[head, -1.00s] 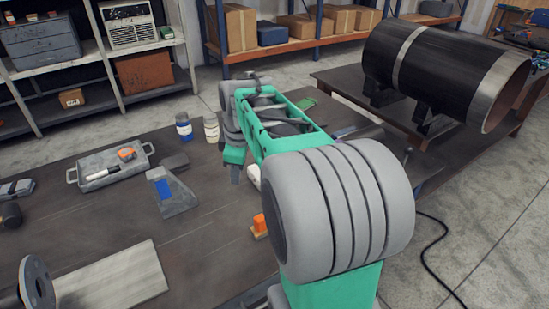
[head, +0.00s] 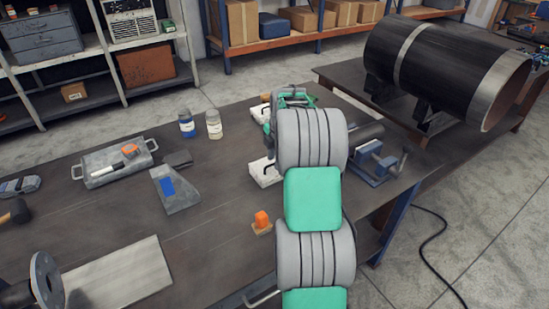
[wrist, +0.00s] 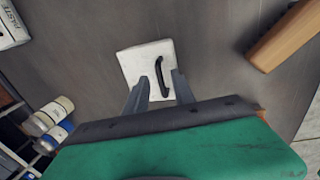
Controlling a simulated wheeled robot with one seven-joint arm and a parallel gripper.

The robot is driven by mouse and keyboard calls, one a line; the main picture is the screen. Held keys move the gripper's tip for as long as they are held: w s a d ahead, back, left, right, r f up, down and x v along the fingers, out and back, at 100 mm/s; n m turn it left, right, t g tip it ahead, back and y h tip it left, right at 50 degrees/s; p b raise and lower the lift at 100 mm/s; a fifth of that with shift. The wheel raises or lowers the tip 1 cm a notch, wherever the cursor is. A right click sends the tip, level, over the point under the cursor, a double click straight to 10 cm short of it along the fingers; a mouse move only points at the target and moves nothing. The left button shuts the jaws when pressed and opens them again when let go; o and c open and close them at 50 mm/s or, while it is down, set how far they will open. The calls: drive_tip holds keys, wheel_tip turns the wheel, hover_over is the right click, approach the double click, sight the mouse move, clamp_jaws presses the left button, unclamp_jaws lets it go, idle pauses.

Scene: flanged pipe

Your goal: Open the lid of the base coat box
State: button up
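A small white box (wrist: 133,66) with a black curved handle (wrist: 159,78) on its top lies below my gripper in the wrist view. No label is readable on it, so I cannot confirm that it is the base coat box. Its lid looks shut. My gripper (wrist: 160,74) is open, with one finger on each side of the handle. I cannot tell whether the fingers touch it. A second white box (wrist: 10,24) marked "PASTE" shows at the top left. In the head view a white box (head: 265,173) shows beside my arm, which hides my fingers there.
Two bottles (head: 186,124) (head: 214,125) stand left of my arm. A vise (head: 380,160) is close on its right. A metal tray (head: 110,163), a grey wedge-shaped piece (head: 176,196) and an orange item (head: 261,219) lie on the table. A brown block (wrist: 285,38) shows in the wrist view.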

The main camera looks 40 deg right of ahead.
drive_tip(key=shift+c, duration=0.2)
clamp_jaws()
idle(1.1)
